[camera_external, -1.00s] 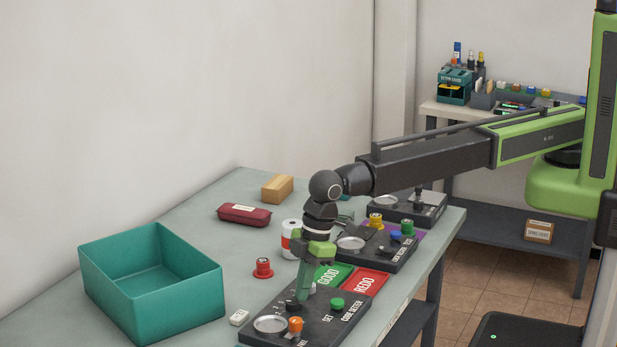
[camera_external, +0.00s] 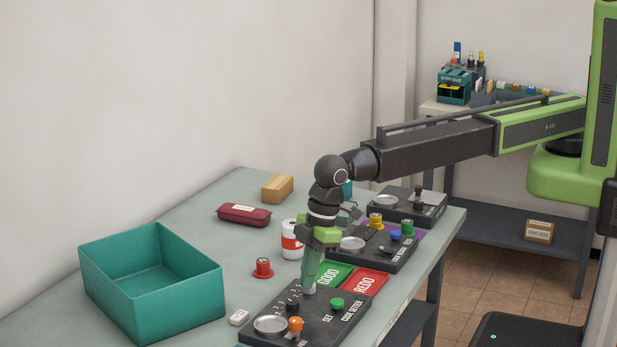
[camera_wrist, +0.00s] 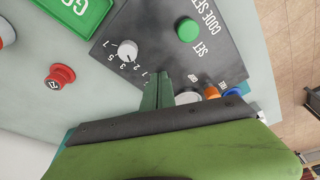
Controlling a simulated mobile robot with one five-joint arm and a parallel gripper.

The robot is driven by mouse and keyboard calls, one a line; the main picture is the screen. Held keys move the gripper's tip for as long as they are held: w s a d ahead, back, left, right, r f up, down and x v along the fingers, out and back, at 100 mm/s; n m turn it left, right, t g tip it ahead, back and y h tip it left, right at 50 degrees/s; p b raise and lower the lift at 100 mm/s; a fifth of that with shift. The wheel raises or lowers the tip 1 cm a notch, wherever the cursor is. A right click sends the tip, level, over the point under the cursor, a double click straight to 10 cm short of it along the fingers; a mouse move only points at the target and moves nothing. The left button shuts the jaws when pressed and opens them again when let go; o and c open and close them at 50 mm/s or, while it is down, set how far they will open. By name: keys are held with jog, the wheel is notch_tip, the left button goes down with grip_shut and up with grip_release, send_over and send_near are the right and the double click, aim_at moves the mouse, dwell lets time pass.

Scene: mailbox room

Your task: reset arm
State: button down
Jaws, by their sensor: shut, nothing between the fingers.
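My gripper (camera_external: 309,278) points down over the near dark panel marked CODE SETTER (camera_external: 330,310) in the external view. Its green fingers are together with nothing between them. In the wrist view my gripper (camera_wrist: 158,90) is seen close to the panel's numbered dial (camera_wrist: 127,51), with a gap between them in the picture. The panel's green SET button (camera_wrist: 188,30) is farther up. My fingers look just above the panel; whether they touch it I cannot tell.
A teal bin (camera_external: 150,285), a red knob (camera_external: 262,268), a white-and-red can (camera_external: 292,240), a maroon case (camera_external: 243,215) and a wooden block (camera_external: 277,188) are on the table. Green GOOD (camera_external: 331,274) and red REDO (camera_external: 365,284) pads lie behind the panel. Two more dark panels stand farther back.

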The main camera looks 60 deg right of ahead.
jog(key=shift+a+p+v, duration=0.25)
jog(key=shift+p+v, duration=0.45)
jog(key=shift+v, duration=0.5)
jog(key=shift+w+r, duration=0.1)
jog(key=shift+w, duration=0.05)
